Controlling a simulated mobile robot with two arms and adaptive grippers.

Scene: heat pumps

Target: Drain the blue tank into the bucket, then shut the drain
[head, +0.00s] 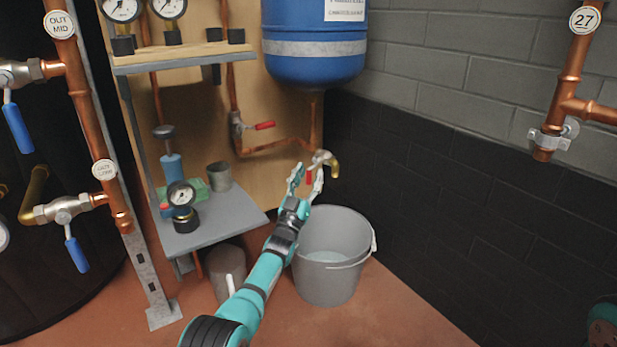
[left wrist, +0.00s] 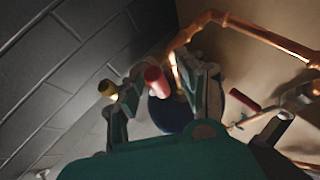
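The blue tank (head: 314,45) hangs at the top of the head view, with a copper pipe running down from it. The drain tap's brass spout (head: 333,166) points down above the grey bucket (head: 322,283), and shows in the left wrist view (left wrist: 107,88). Pale liquid shows inside the bucket. In the left wrist view the red handle (left wrist: 155,80) is between the spread fingers of my left gripper (left wrist: 166,92), with a gap visible on one side. My right gripper is not visible.
Another red-handled valve (head: 262,126) sits on the pipe to the left. A grey shelf (head: 215,228) holds a gauge (head: 182,200) and a cup (head: 219,176). A grey cylinder (head: 227,272) stands beside the bucket. A dark brick wall (head: 440,190) is at the right.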

